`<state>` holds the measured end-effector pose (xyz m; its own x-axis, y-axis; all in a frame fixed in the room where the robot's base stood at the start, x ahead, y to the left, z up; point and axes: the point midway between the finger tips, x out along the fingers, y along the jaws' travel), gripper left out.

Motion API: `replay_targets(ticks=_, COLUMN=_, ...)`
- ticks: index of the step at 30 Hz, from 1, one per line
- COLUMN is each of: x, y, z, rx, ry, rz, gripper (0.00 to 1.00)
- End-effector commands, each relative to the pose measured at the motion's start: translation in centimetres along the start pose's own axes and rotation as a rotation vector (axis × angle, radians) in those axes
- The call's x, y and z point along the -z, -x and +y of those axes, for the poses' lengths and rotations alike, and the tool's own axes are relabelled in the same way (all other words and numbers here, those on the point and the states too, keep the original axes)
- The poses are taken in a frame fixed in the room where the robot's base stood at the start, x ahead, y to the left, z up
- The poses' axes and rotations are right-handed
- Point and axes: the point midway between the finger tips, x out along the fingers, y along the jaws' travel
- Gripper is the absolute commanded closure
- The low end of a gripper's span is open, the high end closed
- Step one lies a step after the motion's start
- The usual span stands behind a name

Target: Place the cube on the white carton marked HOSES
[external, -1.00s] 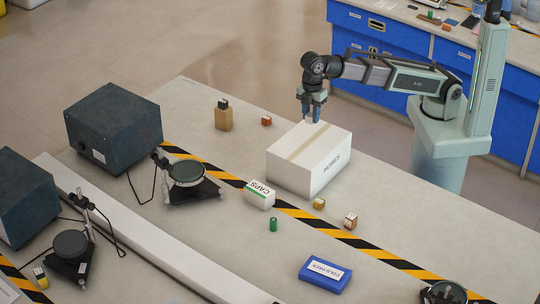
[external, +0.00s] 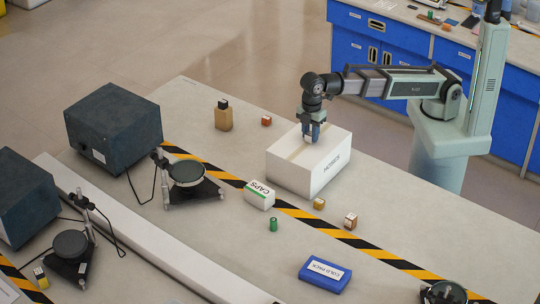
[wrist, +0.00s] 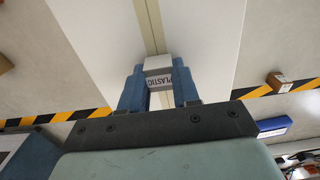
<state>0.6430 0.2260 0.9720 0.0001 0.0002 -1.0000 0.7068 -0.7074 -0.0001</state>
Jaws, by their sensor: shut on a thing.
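The white carton marked HOSES (external: 318,177) stands on the bench, with a tan tape strip along its top; its top also fills the middle of the wrist view (wrist: 100,40). My gripper (external: 311,137) points down over the carton's top. In the wrist view its blue fingers (wrist: 159,85) are shut on a pale cube marked PLASTIC (wrist: 158,70). In the external view the cube (external: 308,138) is small and mostly hidden by the fingers, low over the top. I cannot tell whether it touches the carton.
A white CAPS box (external: 259,196), a green cylinder (external: 273,225), a yellow block (external: 319,204) and a brown block (external: 350,222) stand in front of the carton. A blue cold pack (external: 325,275) lies nearer. An orange block (external: 266,121) and a brown box (external: 223,118) stand behind left.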

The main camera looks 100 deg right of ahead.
Motion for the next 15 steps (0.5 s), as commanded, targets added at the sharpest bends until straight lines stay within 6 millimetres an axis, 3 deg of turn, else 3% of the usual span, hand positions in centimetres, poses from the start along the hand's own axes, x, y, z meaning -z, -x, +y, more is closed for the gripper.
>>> replay_targets(ticks=11, x=0.0, y=-0.3, z=0.0, rx=0.0, ry=0.0, rz=0.0, gripper=0.98)
replay_targets(ticks=12, x=0.02, y=-0.25, z=0.01, rx=0.0, ry=0.0, rz=0.0, gripper=0.65)
replay_targets(ticks=15, x=0.02, y=-0.24, z=0.01, rx=0.0, ry=0.0, rz=0.0, gripper=0.56)
